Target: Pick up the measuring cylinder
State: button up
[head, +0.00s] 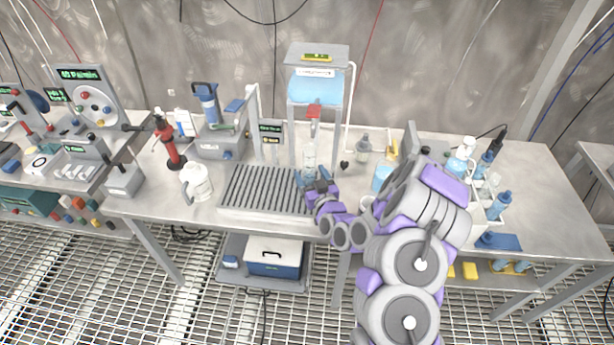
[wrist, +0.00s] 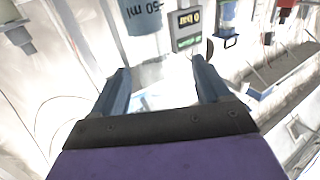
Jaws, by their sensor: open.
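A clear, pale measuring cylinder (head: 309,157) stands upright near the middle of the bench, behind the grooved tray and by the water-tank stand. My gripper (head: 310,178) is low in front of it in the head view and overlaps its lower part. In the wrist view my gripper (wrist: 160,70) is open, with nothing seen between its two blue-grey fingers. A blue-tinted vessel marked 50 ml (wrist: 141,16) is beyond the fingertips, cut off by the top edge; it looks like the cylinder. I cannot tell whether the fingers touch it.
A grooved grey tray (head: 262,192) lies left of my gripper. The tank stand (head: 318,90) rises behind, with a small display (head: 271,132) to its left. A white jug (head: 196,182) stands at left; a glass bottle (head: 363,148) stands right of the stand.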

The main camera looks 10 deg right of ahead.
jog(key=shift+w+d, duration=0.45)
jog(key=w+b, duration=0.1)
jog(key=w, duration=0.1)
jog(key=w+a, duration=0.1)
jog(key=shift+w+a+b, duration=0.1)
jog(key=shift+w+b, duration=0.25)
jog(key=shift+b, duration=0.05)
jog(key=shift+w+a, duration=0.25)
jog(key=shift+w, duration=0.1)
jog(key=shift+d, duration=0.45)
jog(key=c, duration=0.3)
jog(key=shift+a, duration=0.3)
jog(key=c, duration=0.6)
jog(key=shift+c, duration=1)
